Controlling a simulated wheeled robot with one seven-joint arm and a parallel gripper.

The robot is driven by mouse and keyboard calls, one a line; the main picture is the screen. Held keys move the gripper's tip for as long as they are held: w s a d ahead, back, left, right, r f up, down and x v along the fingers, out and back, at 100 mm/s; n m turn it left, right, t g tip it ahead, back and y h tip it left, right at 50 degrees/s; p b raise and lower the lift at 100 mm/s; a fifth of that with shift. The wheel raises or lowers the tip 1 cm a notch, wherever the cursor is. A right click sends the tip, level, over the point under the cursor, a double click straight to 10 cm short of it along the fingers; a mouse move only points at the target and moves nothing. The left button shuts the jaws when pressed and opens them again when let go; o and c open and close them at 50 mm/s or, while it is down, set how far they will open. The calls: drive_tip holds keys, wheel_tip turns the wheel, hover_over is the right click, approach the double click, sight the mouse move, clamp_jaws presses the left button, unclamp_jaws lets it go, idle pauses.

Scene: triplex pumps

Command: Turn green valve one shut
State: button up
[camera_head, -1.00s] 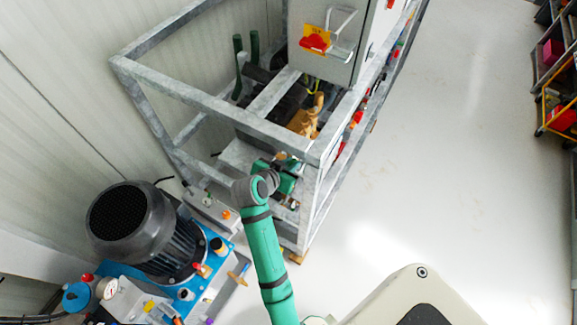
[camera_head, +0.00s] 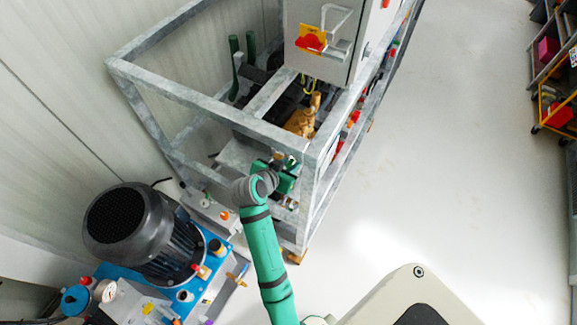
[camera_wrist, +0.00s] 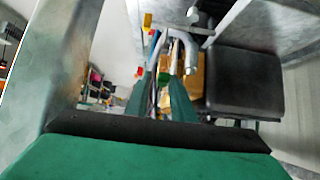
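Two dark green upright levers (camera_head: 234,62) (camera_head: 250,46) stand inside the grey metal frame, left of the control cabinet. No label shows which of them is valve one. My gripper (camera_head: 283,178) is at the near corner of the frame, partly hidden by its bars and my grey wrist joint; it is apart from the levers. In the wrist view a green body with a black edge fills the bottom. Two narrow green shapes (camera_wrist: 178,100) rise beyond it; I cannot tell whether they are my fingers or levers. No grip on anything is visible.
The grey frame (camera_head: 205,98) has bars between my arm and the levers. A grey cabinet (camera_head: 312,63) with a red switch (camera_head: 311,39) stands at its far right. A black motor (camera_head: 140,225) on a blue base is at lower left. Open floor (camera_head: 450,170) lies to the right.

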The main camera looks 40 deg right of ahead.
drive_tip(key=shift+a+r, duration=0.1)
drive_tip(key=shift+r, duration=0.05)
drive_tip(key=v, duration=1)
drive_tip(key=shift+s+a, duration=0.15)
drive_tip(key=shift+a, duration=0.1)
drive_tip(key=shift+r, duration=0.1)
